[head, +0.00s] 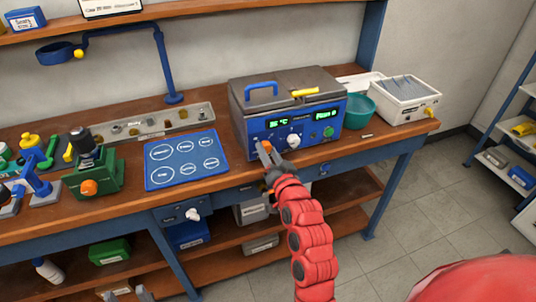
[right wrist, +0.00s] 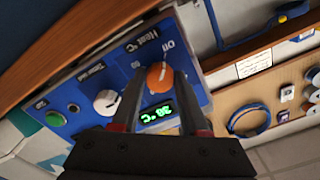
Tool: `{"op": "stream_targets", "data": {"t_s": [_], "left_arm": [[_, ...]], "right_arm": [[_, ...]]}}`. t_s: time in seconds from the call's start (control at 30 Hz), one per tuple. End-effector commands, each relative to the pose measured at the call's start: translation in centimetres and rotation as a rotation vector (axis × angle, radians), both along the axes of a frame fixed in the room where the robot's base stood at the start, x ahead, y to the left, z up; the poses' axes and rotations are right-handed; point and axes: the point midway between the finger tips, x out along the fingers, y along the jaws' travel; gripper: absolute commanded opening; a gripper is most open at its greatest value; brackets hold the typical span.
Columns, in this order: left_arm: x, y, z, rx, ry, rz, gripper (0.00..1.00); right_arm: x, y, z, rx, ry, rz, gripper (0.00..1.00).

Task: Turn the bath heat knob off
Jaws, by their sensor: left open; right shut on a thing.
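The water bath (head: 240,98) is a grey-lidded box with a blue front panel and green lit displays.
A white knob (head: 293,140) and a green knob (head: 328,132) sit right of the orange one. A blue labelled mat (head: 182,160) lies left of the bath. A teal bowl (head: 357,110) and a white device (head: 403,101) stand right. A green device (head: 95,180) stands left.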

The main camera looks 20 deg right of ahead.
Motion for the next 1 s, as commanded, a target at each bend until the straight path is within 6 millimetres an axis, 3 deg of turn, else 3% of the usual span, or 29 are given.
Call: {"op": "stream_targets", "data": {"t_s": [0.5, 0.53, 0.67, 1.0], "left_arm": [[0.0, 0.0, -0.14, 0.0, 0.0, 0.0, 0.5], [0.0, 0.0, -0.14, 0.0, 0.0, 0.0, 0.5], [0.01, 0.0, -0.14, 0.0, 0.0, 0.0, 0.5], [0.0, 0.0, -0.19, 0.0, 0.0, 0.0, 0.5]], "right_arm": [[-0.01, 0.05, -0.21, -0.017, 0.005, 0.001, 0.0], [-0.01, 0.06, -0.23, -0.017, 0.005, 0.001, 0.49], [-0.01, 0.04, -0.17, -0.016, 0.003, 0.001, 0.73], [-0.2, 0.01, -0.11, -0.016, 0.002, 0.0, 0.74]]}}
